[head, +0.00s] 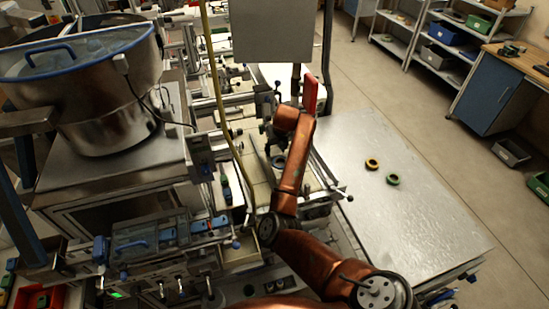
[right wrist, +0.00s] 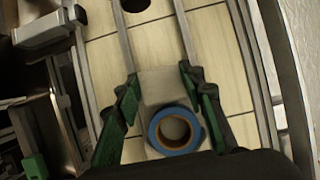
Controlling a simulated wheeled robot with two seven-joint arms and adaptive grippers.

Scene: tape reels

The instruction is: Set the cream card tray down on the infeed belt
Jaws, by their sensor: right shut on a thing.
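The cream card tray (right wrist: 160,88) is between the green-and-black fingers of my right gripper (right wrist: 160,76) in the right wrist view. The gripper is shut on it. A blue tape reel with a brown core (right wrist: 155,130) sits at the tray's near end. The infeed belt (right wrist: 108,58), pale cream slats between metal rails, lies beneath the tray. I cannot tell whether the tray touches it. In the head view my right gripper (head: 275,128) is over the pale belt strip (head: 259,171), and my arm partly hides the tray. My left gripper is not in view.
A steel table (head: 420,205) at the right carries an orange reel (head: 372,163) and a green reel (head: 392,179), with wide bare space. A large metal bowl (head: 95,120) and machine stand at the left. A grey panel (head: 272,30) rises behind my gripper.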

